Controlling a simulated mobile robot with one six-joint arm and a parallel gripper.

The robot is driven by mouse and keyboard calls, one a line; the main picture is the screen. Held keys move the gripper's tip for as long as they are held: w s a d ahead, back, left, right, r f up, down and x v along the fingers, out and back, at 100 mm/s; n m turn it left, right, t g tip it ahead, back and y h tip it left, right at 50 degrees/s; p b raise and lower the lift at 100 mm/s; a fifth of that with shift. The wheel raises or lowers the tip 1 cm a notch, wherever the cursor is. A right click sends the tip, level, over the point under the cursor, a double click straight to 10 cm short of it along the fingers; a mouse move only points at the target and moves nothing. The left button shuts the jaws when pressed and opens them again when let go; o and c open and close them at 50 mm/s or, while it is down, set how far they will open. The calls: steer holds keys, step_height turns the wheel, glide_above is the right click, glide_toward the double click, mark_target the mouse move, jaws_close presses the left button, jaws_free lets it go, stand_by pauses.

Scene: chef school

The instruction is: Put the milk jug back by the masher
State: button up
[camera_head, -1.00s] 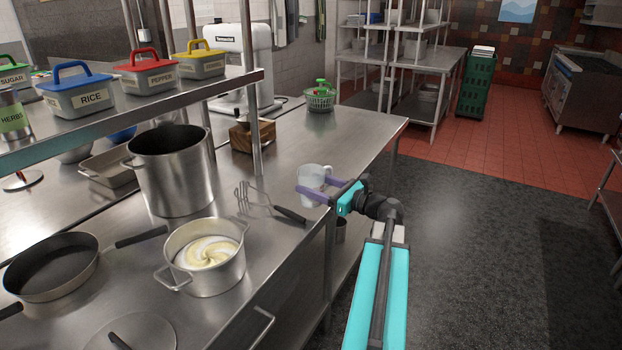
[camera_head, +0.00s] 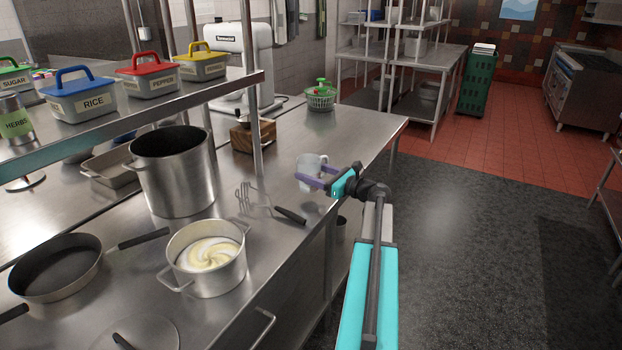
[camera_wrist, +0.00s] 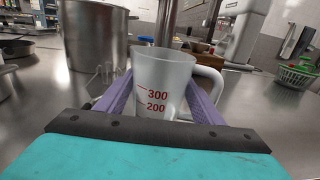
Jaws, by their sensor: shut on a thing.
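The milk jug is a clear measuring jug with red marks (camera_wrist: 160,80), upright between the purple fingers of my gripper (camera_wrist: 155,105) in the wrist view. In the head view the jug (camera_head: 313,162) is near the counter's right edge, with my gripper (camera_head: 312,178) shut on it from the front right. The jug's handle is on the right in the wrist view. I cannot tell whether its base touches the counter.
A pot with creamy swirled contents (camera_head: 207,262) stands at the front, with a frying pan (camera_head: 55,268) to its left. A tall pot (camera_head: 172,170) and a shelf post (camera_head: 256,130) stand behind the masher. Beyond the jug are a wooden block (camera_head: 252,136) and a salad spinner (camera_head: 320,98).

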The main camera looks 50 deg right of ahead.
steer(key=shift+w+d, duration=0.25)
steer(key=shift+w+d, duration=0.1)
steer(key=shift+w+d, duration=0.15)
steer(key=shift+w+d+f, duration=0.1)
steer(key=shift+w+f, duration=0.05)
steer(key=shift+f, duration=0.1)
steer(key=shift+f+p, duration=0.6)
steer(key=shift+f, duration=1)
steer(key=shift+f, duration=0.15)
steer(key=o, duration=1.2)
steer(key=s+d+b, duration=0.2)
steer(key=s, duration=1)
steer(key=shift+b, duration=0.4)
